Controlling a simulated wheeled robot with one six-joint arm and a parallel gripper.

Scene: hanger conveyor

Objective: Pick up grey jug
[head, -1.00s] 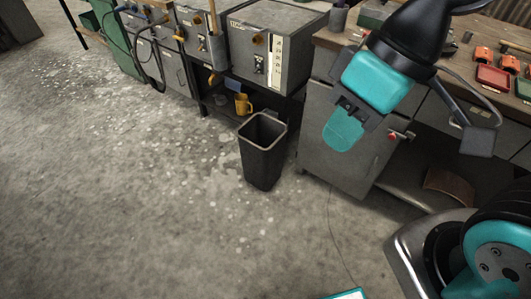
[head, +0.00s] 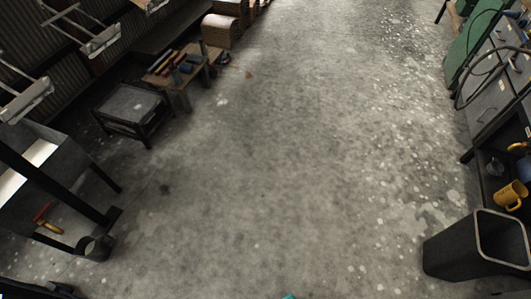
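I cannot make out the grey jug for certain. A small grey vessel (head: 495,167) stands on the dark shelf under the machines at the right edge, close to a yellow jug (head: 510,195). Another dark grey, round, open vessel (head: 96,247) is low at the left, by the legs of a metal stand. Either is too small to identify surely. My gripper is not in view now; only a sliver of teal shows at the bottom edge.
A black bin (head: 462,258) stands at the lower right, in front of the shelf. A low dark table (head: 130,108) and a small bench with tools (head: 180,80) are at the left. Hanging metal racks (head: 100,42) are at the upper left. The concrete floor (head: 270,170) between is clear.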

